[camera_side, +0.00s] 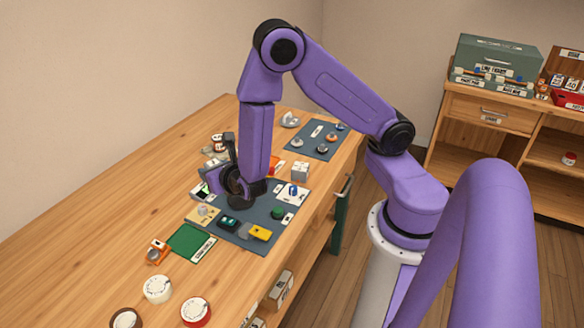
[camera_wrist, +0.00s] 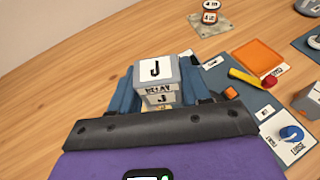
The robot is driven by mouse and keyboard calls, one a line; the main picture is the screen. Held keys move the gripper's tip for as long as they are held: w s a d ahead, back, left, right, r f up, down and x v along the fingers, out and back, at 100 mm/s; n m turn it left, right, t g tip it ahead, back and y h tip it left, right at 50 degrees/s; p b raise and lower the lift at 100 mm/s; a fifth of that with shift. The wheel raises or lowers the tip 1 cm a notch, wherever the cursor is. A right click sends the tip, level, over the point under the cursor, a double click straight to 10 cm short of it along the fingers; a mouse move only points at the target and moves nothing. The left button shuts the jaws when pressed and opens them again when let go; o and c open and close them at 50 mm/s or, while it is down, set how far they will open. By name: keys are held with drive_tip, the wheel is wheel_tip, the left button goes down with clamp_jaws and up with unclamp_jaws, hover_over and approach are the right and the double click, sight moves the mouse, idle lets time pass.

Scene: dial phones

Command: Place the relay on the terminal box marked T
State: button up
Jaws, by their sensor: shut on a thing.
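The relay (camera_wrist: 156,72) is a pale block with a large black J on a white label and "RELAY J" printed below it. My gripper (camera_wrist: 155,88) is shut on the relay in the wrist view, with a blue finger on either side of it. In the side view my gripper hangs low over the far-left part of the dark work mat (camera_side: 245,238); the relay cannot be made out there. I cannot tell from the wrist view whether the relay touches anything below. No label T is readable in either view, so I cannot tell which thing is the terminal box.
Dials (camera_side: 157,288) stand at the front. The wrist view shows an orange tile (camera_wrist: 258,57), a yellow stick (camera_wrist: 246,78) and a blue knob (camera_wrist: 292,133). The table's left side is clear.

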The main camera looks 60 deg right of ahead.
drive_tip(key=s+d+r+m+g+h, duration=0.2)
drive_tip(key=s+d+m+g+h, duration=0.6)
drive_tip(key=d, duration=0.6)
drive_tip(key=s+d+r+m+g+y, duration=0.1)
drive_tip(key=s+d+m+g, duration=0.1)
drive_tip(key=s+m+g, duration=0.4)
drive_tip(key=s+d+r+m+g, duration=0.1)
drive_tip(key=s+d+m+g, duration=0.2)
drive_tip(key=s, duration=0.6)
hover_over(300, 167)
drive_tip(key=s, duration=0.1)
drive_tip(key=shift+m+g, duration=0.3)
drive_tip(key=shift+m, duration=0.1)
drive_tip(key=f, duration=0.8)
drive_tip(key=shift+a+f, duration=0.15)
drive_tip(key=shift+a, duration=0.05)
drive_tip(key=shift+w+d+f, duration=0.3)
drive_tip(key=shift+w+f, duration=0.15)
drive_tip(key=shift+f, duration=1.7)
drive_tip(key=shift+f, duration=0.1)
drive_tip(key=o, duration=1.1)
